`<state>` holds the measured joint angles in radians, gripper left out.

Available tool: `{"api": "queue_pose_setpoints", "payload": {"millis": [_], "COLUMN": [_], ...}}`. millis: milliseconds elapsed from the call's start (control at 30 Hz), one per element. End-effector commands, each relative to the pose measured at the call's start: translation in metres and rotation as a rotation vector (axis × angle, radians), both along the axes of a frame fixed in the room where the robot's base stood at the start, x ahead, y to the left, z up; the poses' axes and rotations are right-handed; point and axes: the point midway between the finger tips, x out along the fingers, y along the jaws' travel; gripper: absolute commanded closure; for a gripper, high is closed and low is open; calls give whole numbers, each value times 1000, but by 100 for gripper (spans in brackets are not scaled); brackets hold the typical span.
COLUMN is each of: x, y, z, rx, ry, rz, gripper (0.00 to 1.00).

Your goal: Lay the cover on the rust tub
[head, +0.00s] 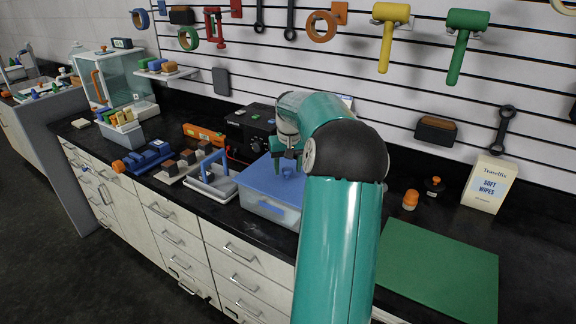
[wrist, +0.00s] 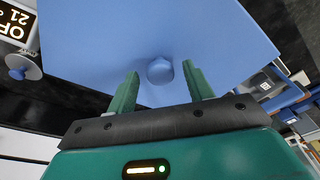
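A flat blue cover (head: 262,179) with a small round knob (wrist: 160,70) lies over a clear, pale tub (head: 262,207) on the black counter. I cannot tell whether it sits fully flush on the rim. I see no plainly rust-coloured tub in either view. My gripper (head: 287,163) is above the cover at the knob. In the wrist view my gripper (wrist: 161,84) has its two green fingers spread on either side of the knob, with a gap showing on both sides. It holds nothing. The arm hides part of the cover's right side.
Left of the tub are a grey tray with a blue handle (head: 209,180), dark-topped blocks and a blue rack (head: 146,160). A black device (head: 250,130) stands behind. A green mat (head: 437,270), an orange-based jar (head: 410,199) and a wipes box (head: 489,184) are at right.

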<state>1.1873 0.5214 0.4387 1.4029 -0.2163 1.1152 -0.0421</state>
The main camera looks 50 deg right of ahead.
Motion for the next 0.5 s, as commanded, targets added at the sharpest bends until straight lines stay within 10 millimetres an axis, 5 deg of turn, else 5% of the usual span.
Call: {"api": "queue_pose_setpoints", "payload": {"millis": [267, 500], "x": [0, -3], "y": [-1, 3], "z": [5, 43], "rx": [-2, -5], "ry": [-1, -3], "rz": [-1, -1], "gripper": [48, 48]}}
